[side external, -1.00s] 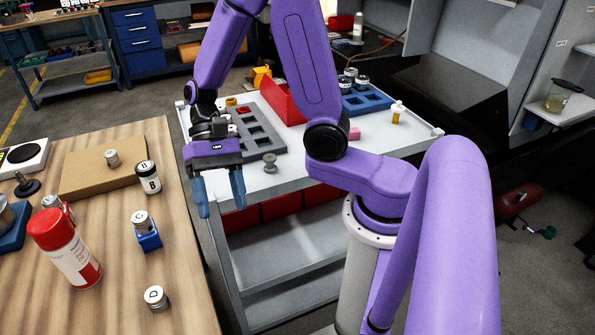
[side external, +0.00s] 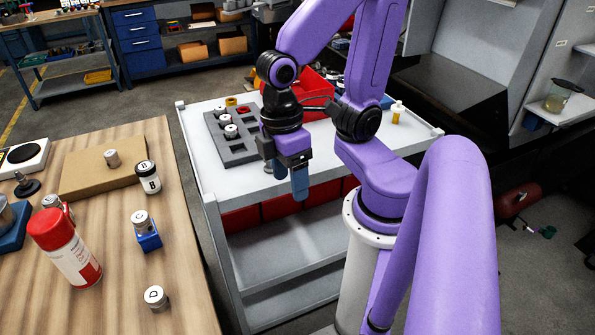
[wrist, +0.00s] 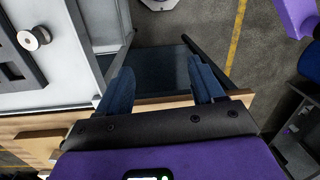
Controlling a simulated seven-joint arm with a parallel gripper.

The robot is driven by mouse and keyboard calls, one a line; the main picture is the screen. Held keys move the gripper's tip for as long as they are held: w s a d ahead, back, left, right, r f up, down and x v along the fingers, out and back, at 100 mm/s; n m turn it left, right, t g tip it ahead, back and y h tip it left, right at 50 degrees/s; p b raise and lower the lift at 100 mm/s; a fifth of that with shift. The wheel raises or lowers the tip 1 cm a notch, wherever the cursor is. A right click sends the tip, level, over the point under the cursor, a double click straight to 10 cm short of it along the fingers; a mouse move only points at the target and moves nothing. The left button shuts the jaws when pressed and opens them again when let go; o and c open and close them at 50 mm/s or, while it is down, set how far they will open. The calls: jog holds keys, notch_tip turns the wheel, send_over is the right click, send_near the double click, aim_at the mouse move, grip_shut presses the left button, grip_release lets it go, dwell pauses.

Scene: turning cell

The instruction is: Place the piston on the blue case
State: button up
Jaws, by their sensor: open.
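My gripper (side external: 289,182) is open and empty in front of the cart's near edge. In the wrist view its two blue fingers (wrist: 163,86) are spread, with only dark shelf and floor between them. Similar pistons marked B (side external: 148,177) and D (side external: 156,297) stand nearby, and a small metal one (side external: 112,158) is on a cardboard-coloured board. The frames do not show which piston is meant. My gripper touches none of these.
A grey slotted tray (side external: 243,158) on the white cart (side external: 197,135) holds several white-topped pieces. A grey spool (wrist: 34,37) stands beside it, partly hidden in the side view. A red bin (side external: 310,82) is behind. A red-capped spray can (side external: 70,255) stands on the table.

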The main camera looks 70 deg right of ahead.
jog(key=shift+s+d+r+n+t, duration=0.1)
jog(key=shift+s+r+n+t, duration=0.2)
jog(key=shift+n, duration=0.3)
jog(key=shift+s+d+r+n+t, duration=0.15)
jog(key=shift+s+n+t, duration=0.2)
jog(key=shift+n, duration=0.25)
